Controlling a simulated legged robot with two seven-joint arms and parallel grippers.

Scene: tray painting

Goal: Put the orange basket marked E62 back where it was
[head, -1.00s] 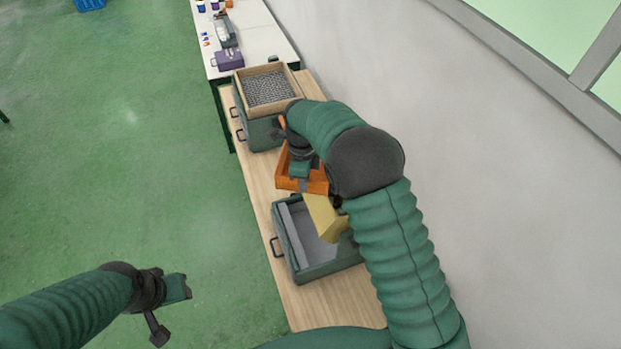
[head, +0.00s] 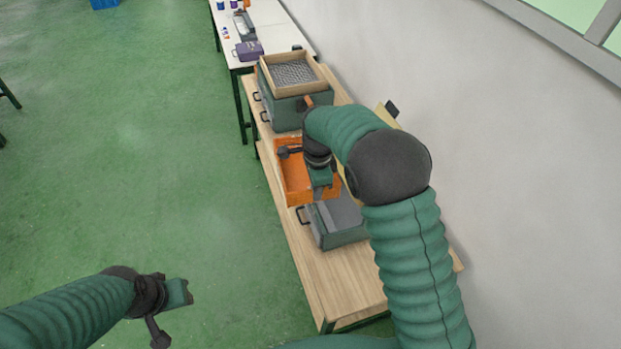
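The orange basket (head: 281,178) is in the middle of the head view, over the left edge of the wooden bench. Its marking cannot be read. My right gripper (head: 319,192) reaches down to the basket's near wall and appears shut on it; the fingertips are small and partly hidden. My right arm covers the basket's right side. I cannot tell whether the basket touches the bench. My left gripper (head: 188,291) is at lower left, over the green floor, away from the bench. It is empty and looks open.
A grey-green box (head: 345,232) with a side handle stands just nearer than the basket. Beyond the basket is a green drawer unit (head: 300,112) with a wood-framed mesh tray (head: 318,80). The near wooden bench (head: 340,285) is bare. A white table with a purple box (head: 249,50) is farther back.

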